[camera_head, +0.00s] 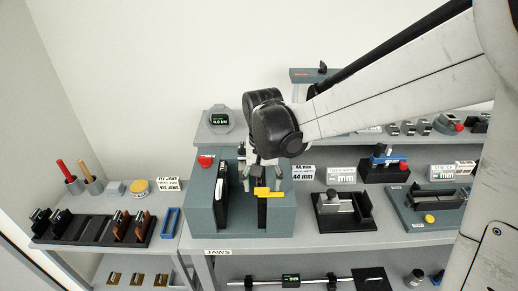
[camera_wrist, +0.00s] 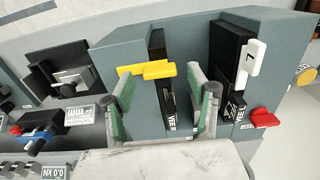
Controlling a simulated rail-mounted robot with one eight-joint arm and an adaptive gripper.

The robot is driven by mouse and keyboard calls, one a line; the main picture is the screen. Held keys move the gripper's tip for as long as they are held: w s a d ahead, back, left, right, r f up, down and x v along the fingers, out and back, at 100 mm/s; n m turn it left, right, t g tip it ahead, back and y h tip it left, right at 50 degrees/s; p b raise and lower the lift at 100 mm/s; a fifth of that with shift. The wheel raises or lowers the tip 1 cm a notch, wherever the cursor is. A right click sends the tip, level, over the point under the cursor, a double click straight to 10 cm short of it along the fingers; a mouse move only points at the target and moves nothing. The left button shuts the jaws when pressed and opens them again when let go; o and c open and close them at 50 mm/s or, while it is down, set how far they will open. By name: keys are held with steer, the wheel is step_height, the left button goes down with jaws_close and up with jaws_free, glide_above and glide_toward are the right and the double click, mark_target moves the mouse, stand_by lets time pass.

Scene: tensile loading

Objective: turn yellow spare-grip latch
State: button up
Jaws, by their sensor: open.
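The yellow latch (camera_wrist: 147,70) sits on top of a dark upright grip in the grey-blue spare-grip block (camera_wrist: 185,42). It also shows in the head view (camera_head: 268,191), at the front right of the block (camera_head: 270,222). My gripper (camera_wrist: 160,85) is open and empty, its green-padded fingers spread on either side of the dark grip below the latch in the wrist view. In the head view my gripper (camera_head: 259,180) hangs just above and behind the latch. I cannot tell whether a finger touches it. A white latch (camera_wrist: 250,58) is on the second dark grip to the right.
A red knob (camera_wrist: 262,118) sticks out beside the white-latched grip. A black fixture (camera_head: 343,210) stands right of the block, with a black jaw rack (camera_head: 95,228) to its left. Gauges and small parts crowd the back shelf. The bench front edge is close.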

steer(key=shift+f, duration=0.9)
steer(key=c, duration=1.1)
steer(key=shift+c, duration=0.2)
